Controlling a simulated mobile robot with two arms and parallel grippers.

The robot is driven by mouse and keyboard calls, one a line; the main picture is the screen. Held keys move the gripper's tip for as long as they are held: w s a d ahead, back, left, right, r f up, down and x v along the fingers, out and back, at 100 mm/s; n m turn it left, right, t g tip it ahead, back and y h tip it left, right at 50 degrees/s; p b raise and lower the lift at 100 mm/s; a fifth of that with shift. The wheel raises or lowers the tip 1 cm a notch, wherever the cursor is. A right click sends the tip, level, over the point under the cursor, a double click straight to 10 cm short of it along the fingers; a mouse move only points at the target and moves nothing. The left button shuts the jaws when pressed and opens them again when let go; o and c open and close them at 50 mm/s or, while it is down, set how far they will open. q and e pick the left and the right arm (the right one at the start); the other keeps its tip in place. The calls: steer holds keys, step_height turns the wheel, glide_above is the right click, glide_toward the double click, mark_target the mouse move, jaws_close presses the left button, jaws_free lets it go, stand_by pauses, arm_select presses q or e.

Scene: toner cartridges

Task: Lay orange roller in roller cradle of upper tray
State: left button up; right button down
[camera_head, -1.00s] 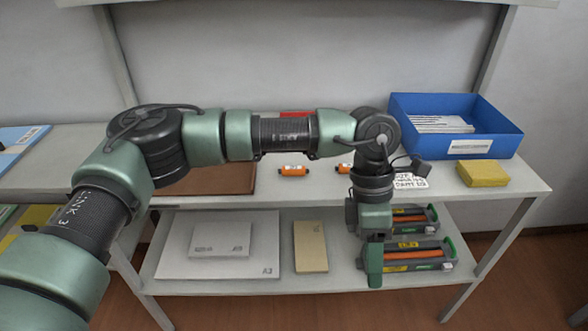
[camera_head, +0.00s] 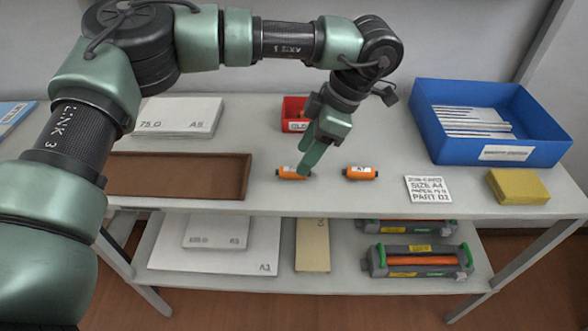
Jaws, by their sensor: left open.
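Two small orange rollers with white labels and dark ends lie on the upper shelf, a left one (camera_head: 286,173) and a right one (camera_head: 361,174). My left gripper (camera_head: 304,171) points down at the left roller and covers part of it. It is open; whether its fingers touch the roller I cannot tell. On the lower shelf stand two grey-and-green trays, a front one (camera_head: 420,272) with a long orange roller across it, and a rear one (camera_head: 375,227) mostly hidden by the upper shelf. I cannot make out an empty cradle. My right gripper is out of view.
A brown shallow tray (camera_head: 180,203) lies left of the rollers. A red bin (camera_head: 293,106) stands behind my gripper. A label card (camera_head: 428,189), yellow block (camera_head: 517,187) and blue bin (camera_head: 490,155) are at the right. The upper shelf edge overhangs the lower shelf.

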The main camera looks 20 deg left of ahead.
mark_target(293, 173)
arm_select(q)
steer(key=x, duration=0.4)
steer(key=shift+w+a+f, duration=0.1)
steer(key=shift+a+f, duration=0.05)
steer(key=shift+f, duration=0.2)
jaws_close()
steer(key=shift+r, duration=0.1)
